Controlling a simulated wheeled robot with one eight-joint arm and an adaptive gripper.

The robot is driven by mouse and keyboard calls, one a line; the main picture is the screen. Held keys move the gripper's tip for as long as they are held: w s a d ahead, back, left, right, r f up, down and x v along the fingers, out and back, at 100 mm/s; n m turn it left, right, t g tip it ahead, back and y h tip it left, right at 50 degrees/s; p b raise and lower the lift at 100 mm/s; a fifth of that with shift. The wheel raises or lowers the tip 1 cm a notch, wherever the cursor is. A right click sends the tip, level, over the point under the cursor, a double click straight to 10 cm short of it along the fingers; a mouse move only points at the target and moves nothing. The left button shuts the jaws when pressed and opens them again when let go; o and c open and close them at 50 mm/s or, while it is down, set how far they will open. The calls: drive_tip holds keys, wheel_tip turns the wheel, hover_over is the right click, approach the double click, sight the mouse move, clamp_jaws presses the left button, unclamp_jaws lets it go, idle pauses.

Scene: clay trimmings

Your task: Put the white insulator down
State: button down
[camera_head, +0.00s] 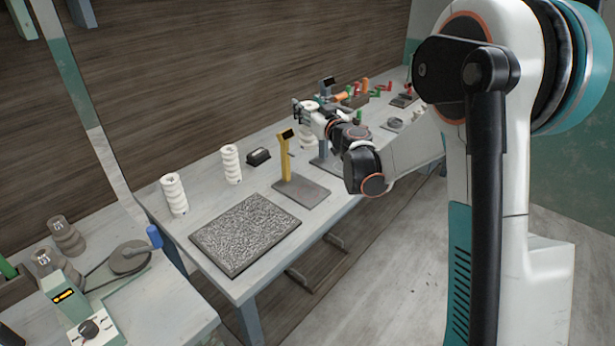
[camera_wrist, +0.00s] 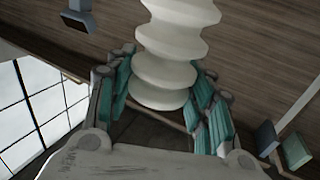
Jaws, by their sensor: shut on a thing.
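A white ribbed insulator (camera_wrist: 172,52) fills the top middle of the wrist view. My gripper (camera_wrist: 160,100) is shut on its lower end, with teal-padded fingers on both sides. Two other white ribbed insulators stand upright on the bench, one at the left (camera_head: 174,194) and one nearer the middle (camera_head: 231,164). The spot under the held insulator is partly hidden by my arm.
A speckled dark mat (camera_head: 245,235) lies at the bench's near end. Beyond it are a yellow post on a grey plate (camera_head: 303,191) and a small black box (camera_head: 258,156). Coloured items crowd the far end.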

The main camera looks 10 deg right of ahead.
wheel_tip(320, 180, down, 19)
drive_tip(key=b, duration=0.6)
drive_tip(key=shift+r, duration=0.2)
drive_tip(key=shift+f, duration=0.1)
drive_tip(key=c, duration=0.8)
unclamp_jaws()
drive_tip(key=shift+o, duration=0.2)
